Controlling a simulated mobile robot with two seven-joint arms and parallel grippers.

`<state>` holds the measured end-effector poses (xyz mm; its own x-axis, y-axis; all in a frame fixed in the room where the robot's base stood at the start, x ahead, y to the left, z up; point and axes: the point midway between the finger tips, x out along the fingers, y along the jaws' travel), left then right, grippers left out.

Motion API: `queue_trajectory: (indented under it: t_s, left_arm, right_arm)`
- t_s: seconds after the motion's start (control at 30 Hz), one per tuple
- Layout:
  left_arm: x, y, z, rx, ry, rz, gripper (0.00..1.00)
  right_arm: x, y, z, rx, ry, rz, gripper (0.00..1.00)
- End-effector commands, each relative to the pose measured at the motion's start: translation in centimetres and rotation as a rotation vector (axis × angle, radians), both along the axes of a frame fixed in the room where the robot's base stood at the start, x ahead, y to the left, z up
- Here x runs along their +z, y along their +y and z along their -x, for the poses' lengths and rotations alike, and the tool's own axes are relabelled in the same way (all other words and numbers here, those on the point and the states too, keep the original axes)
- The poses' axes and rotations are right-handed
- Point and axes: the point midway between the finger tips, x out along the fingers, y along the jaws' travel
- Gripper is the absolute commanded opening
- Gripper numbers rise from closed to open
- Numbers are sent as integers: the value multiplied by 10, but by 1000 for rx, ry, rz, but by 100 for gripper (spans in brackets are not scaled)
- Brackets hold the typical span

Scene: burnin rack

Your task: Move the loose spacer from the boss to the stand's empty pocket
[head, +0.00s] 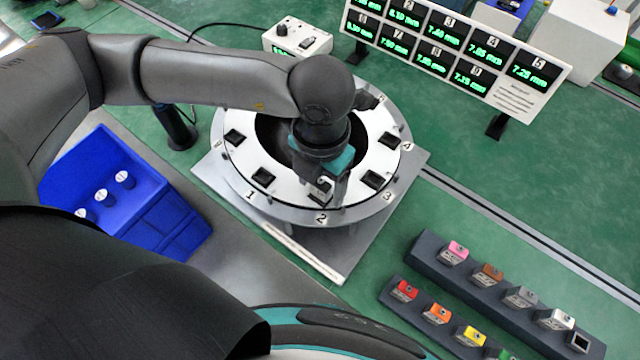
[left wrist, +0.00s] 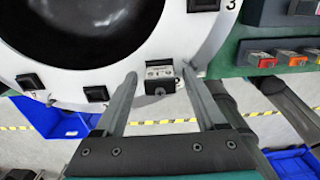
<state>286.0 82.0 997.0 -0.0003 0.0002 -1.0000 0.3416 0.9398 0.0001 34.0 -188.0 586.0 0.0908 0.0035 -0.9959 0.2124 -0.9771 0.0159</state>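The loose spacer (head: 321,188) is a small block with a silver face and a dark body. It sits at position 2 on the white ring (head: 290,192); the boss under it is hidden. My left gripper (head: 327,186) is over that spot, pointing down. In the left wrist view its two fingers stand apart, one on each side of the spacer (left wrist: 159,82), with gaps visible. The dark grey stepped stand (head: 480,292) holds several coloured spacers in two rows. Its empty pocket (head: 580,342) is at the right end of the back row. My right gripper is not in view.
Other ring positions carry black square pads (head: 263,177). A blue bin (head: 110,190) with white-topped items stands left. A display board (head: 450,45) with green readings and a small white box (head: 297,40) stand behind. Green bench is clear between ring and stand.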

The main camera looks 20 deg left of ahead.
Motion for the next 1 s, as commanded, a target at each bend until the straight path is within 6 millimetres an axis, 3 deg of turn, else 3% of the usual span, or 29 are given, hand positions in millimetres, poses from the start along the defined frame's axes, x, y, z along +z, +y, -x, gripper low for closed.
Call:
queue_trajectory:
  t_s: [0.07, 0.63, 1.0]
  left_arm:
    - [0, 0, 0, 0, 0, 0, 65]
    - [0, 0, 0, 1, 0, 0, 0]
    - [0, 0, 0, 1, 0, 0, 0]
  right_arm:
    - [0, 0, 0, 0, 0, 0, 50]
    - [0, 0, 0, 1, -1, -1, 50]
    - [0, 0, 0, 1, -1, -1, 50]
